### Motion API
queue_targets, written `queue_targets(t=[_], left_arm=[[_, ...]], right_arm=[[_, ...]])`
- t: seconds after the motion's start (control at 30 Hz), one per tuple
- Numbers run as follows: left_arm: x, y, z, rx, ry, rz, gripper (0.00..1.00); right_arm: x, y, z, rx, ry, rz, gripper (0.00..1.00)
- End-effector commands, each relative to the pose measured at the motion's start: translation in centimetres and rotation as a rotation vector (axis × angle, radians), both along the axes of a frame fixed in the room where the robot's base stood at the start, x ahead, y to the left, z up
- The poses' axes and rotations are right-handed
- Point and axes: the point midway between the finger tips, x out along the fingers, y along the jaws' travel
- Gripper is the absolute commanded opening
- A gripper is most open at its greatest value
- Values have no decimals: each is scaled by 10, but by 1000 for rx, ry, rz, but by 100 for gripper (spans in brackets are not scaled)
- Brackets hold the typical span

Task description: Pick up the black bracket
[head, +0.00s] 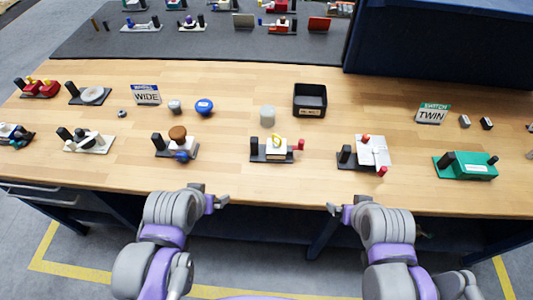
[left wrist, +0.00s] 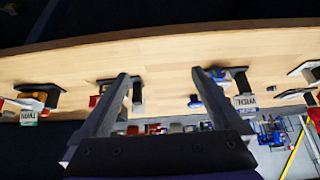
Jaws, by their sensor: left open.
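I cannot tell for certain which thing is the black bracket. Two small dark blocks lie at the right of the table in the head view, a grey-black one (head: 464,121) and a blacker one (head: 487,123) with a pale face. My left gripper (head: 218,203) is at the table's front edge, far left of both. In the left wrist view it (left wrist: 163,73) shows two spread fingers with nothing between them. My right gripper (head: 334,209) is also at the front edge, apart from every object; its fingers are too small to read.
The wooden table (head: 230,185) is clear along its front. Assemblies on plates stand across it, including a white-block one (head: 278,156), a white-plate one (head: 375,150) and a green one (head: 470,167). An open black bin (head: 310,86) and a TWIN sign (head: 432,114) stand behind.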

Motion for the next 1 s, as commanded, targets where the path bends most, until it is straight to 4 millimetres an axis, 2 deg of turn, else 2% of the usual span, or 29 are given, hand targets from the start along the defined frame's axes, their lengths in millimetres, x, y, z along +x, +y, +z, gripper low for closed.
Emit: queue_targets(t=[0.23,0.37,0.5,0.77,1.0], left_arm=[[0,0,0,-1,-2,1,98],[3,0,-1,3,-8,4,75],[21,2,-4,27,-39,25,50],[81,-5,-16,82,-190,83,50],[128,-31,-29,88,-365,94,50]], right_arm=[[0,0,0,0,-1,0,100],[0,0,0,0,0,0,100],[0,0,-1,0,1,0,100],[-2,0,-3,0,5,0,100],[-4,0,-5,0,8,0,100]])
